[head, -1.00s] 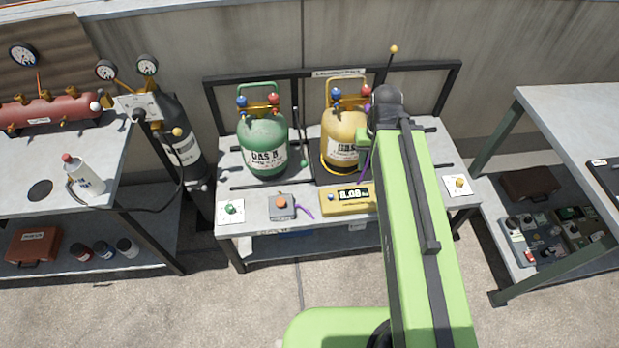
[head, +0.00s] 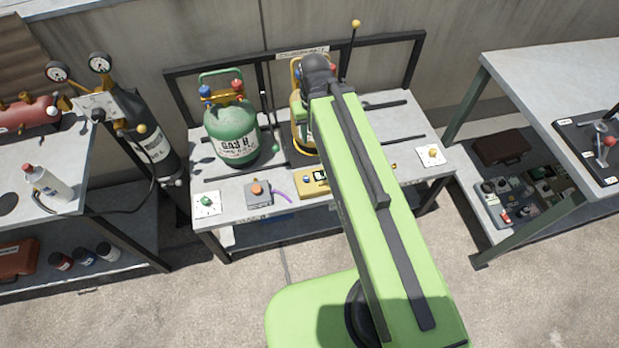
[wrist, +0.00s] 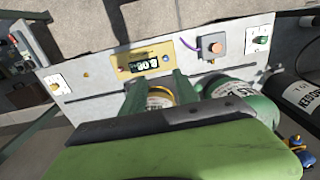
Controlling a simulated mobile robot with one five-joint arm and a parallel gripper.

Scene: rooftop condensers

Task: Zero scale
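The yellow scale readout box (head: 313,183) sits on the front of the middle bench; in the head view my arm hides much of it. In the wrist view the readout box (wrist: 150,62) shows lit digits, upside down and too small to read surely, with a blue button (wrist: 167,59) beside them. A yellow cylinder (head: 298,122) stands on the dark scale platform (head: 296,158), mostly behind my arm. My gripper (wrist: 158,82) has its two green fingers apart and empty, above the bench behind the readout; the yellow cylinder shows between and beyond them.
A green cylinder (head: 232,133) stands left of the yellow one. A grey box with an orange button (head: 257,188), a green-knob plate (head: 207,202) and a yellow-knob plate (head: 430,155) line the bench front. A black rail (head: 385,40) runs along the back.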

